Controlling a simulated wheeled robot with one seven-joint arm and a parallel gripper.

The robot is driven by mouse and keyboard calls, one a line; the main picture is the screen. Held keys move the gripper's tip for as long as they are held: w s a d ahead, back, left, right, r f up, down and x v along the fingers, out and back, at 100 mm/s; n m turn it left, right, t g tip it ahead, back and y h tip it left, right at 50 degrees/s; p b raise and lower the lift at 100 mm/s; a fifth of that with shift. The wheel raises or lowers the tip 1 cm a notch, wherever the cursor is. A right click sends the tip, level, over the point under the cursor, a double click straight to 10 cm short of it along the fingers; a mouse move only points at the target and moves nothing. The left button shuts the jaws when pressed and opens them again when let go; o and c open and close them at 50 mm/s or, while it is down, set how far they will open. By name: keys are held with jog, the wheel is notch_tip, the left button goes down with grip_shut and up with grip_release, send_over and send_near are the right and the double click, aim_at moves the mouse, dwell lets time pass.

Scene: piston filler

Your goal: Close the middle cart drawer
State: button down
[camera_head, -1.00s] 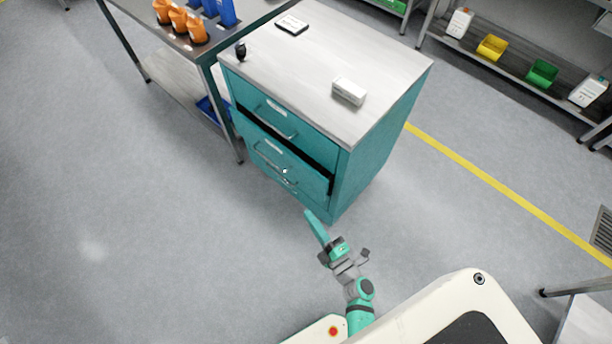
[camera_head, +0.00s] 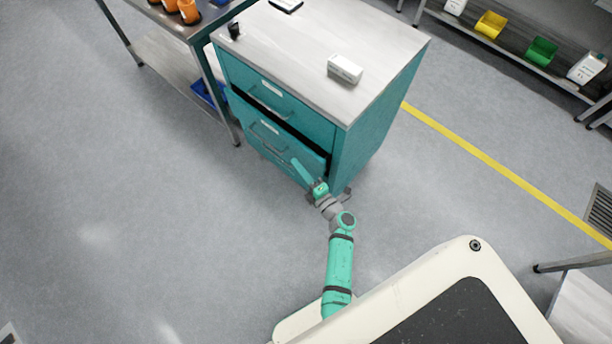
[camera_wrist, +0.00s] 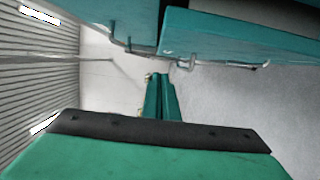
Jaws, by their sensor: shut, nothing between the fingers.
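The teal cart (camera_head: 365,140) has a light grey top and a stack of drawers. The middle drawer (camera_head: 290,150) stands out a little, with a dark gap above it under the top drawer (camera_head: 290,108). The middle drawer's bar handle (camera_head: 268,135) is on its front. My gripper (camera_head: 297,163) is shut and empty, in front of the lower right part of the drawer fronts. In the wrist view, its fingers (camera_wrist: 160,97) are together, with a teal drawer panel (camera_wrist: 235,40) and metal handles above them. I cannot tell whether the fingertips touch the drawer.
A white box (camera_head: 345,69) and a small black object (camera_head: 234,31) lie on the cart top. A metal workbench (camera_head: 160,62) with orange containers stands at the left. Shelving with bins (camera_head: 541,51) is at the back right. The floor left of my arm is clear.

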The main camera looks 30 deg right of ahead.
aim_at(303, 157)
jog(key=shift+w+d, duration=0.65)
jog(key=shift+d, duration=0.3)
jog(key=shift+w+d, duration=0.65)
jog(key=shift+d, duration=0.25)
